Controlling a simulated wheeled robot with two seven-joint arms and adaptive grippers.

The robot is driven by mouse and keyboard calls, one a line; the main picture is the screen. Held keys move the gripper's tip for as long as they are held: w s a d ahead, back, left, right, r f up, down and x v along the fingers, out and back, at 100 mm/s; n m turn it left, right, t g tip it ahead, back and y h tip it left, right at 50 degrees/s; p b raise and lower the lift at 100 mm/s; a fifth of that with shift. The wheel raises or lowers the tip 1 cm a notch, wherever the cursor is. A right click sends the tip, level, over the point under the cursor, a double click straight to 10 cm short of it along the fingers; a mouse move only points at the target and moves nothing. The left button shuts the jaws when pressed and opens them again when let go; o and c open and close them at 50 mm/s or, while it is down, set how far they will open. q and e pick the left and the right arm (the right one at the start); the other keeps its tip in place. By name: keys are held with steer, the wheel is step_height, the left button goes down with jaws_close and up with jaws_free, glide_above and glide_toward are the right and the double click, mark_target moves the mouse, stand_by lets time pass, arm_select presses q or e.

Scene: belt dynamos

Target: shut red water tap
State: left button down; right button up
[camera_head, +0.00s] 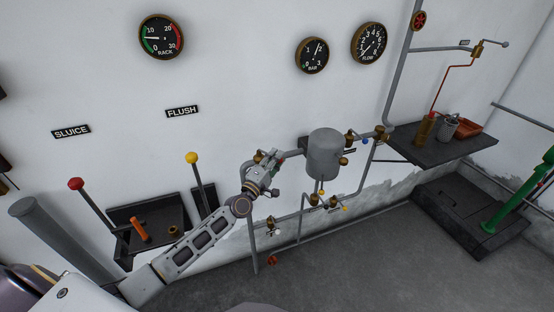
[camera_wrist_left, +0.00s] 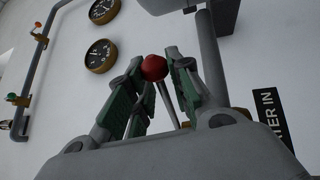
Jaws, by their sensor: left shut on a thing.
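My left gripper (camera_head: 273,161) is in front of the pipework, just left of the grey tank (camera_head: 324,153). In the left wrist view its green-padded fingers (camera_wrist_left: 153,82) are closed around a red ball knob (camera_wrist_left: 153,67) on a thin grey stem, which I take as the red water tap's handle. In the head view the knob is hidden behind the gripper. A black sign (camera_wrist_left: 268,110) reading "...TER IN" is beside it in the wrist view. My right gripper is not in view.
Several small taps with blue and yellow knobs sit around the tank; a yellow one (camera_head: 348,193) is below it. A red-knobbed lever (camera_head: 76,183) and a yellow-knobbed lever (camera_head: 191,158) stand at left. A dark shelf (camera_head: 437,149) is at right.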

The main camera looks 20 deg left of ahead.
arm_select(q)
steer(key=s+a, duration=0.1)
steer(key=s, duration=0.1)
steer(key=shift+s+a+f, duration=0.15)
steer(key=shift+s+a, duration=0.2)
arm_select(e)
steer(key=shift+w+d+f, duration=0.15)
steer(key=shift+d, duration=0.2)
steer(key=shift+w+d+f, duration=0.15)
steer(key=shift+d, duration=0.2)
arm_select(q)
steer(key=shift+a+r, duration=0.1)
steer(key=shift+r, duration=0.1)
steer(key=c, duration=1.6)
jaws_free()
steer(key=shift+a, duration=0.1)
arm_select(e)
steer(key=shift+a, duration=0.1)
arm_select(q)
steer(key=shift+s+f, duration=0.1)
steer(key=shift+s, duration=0.05)
